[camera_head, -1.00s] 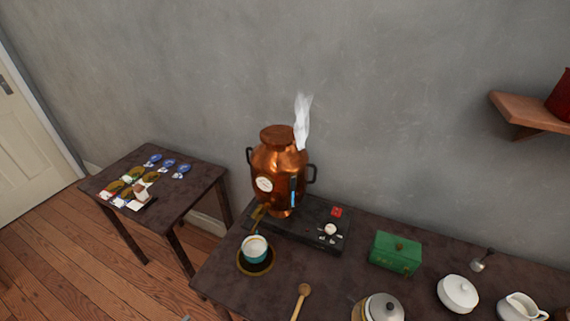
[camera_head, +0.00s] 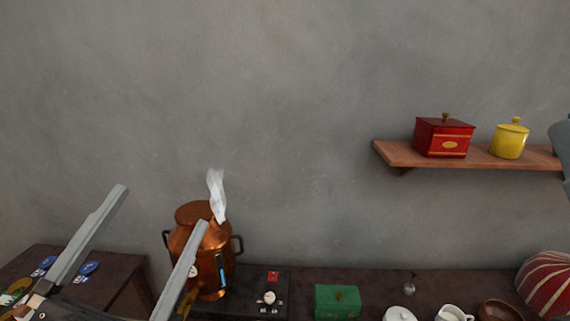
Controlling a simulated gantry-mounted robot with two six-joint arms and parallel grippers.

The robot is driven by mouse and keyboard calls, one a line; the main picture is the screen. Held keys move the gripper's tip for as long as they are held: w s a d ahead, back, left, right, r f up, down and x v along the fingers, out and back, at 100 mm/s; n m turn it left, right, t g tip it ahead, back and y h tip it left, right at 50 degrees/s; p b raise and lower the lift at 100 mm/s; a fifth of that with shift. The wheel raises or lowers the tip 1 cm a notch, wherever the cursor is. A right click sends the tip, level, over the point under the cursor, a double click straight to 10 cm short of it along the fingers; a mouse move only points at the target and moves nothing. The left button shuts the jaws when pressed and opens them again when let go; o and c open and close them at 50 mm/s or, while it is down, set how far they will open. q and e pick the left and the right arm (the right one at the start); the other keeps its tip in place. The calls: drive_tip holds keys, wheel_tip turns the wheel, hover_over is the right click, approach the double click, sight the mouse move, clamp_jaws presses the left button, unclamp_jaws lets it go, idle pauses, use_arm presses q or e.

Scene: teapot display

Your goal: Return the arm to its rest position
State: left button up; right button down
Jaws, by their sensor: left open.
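My left gripper (camera_head: 148,248) comes in from the lower left of the head view. Its two long grey fingers point up and are spread wide apart, with nothing between the fingertips. The right finger overlaps the copper urn (camera_head: 187,218) in the picture; I cannot tell how far apart they are in depth. My right gripper cannot be made out; only a grey piece shows at the right edge.
The black burner (camera_head: 250,301), a green box (camera_head: 337,301), white lidded pot, creamer (camera_head: 453,313), wooden bowl and striped red cushion (camera_head: 546,287) line the table. A wall shelf (camera_head: 400,156) holds a red box (camera_head: 443,137) and yellow jar (camera_head: 508,141). The wall above the urn is clear.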

use_arm(q)
drive_tip(key=s+a+r+n+t+y, duration=0.45)
drive_tip(key=s+r+n+y, duration=0.2)
drive_tip(key=r+n, duration=0.35)
wheel_tip(320, 180, up, 39)
drive_tip(key=m+p, duration=0.1)
drive_tip(key=p, duration=3.7)
wheel_tip(320, 180, down, 49)
drive_tip(key=b, duration=4.8)
drive_tip(key=shift+d+h, duration=0.35)
drive_tip(key=shift+d, duration=0.1)
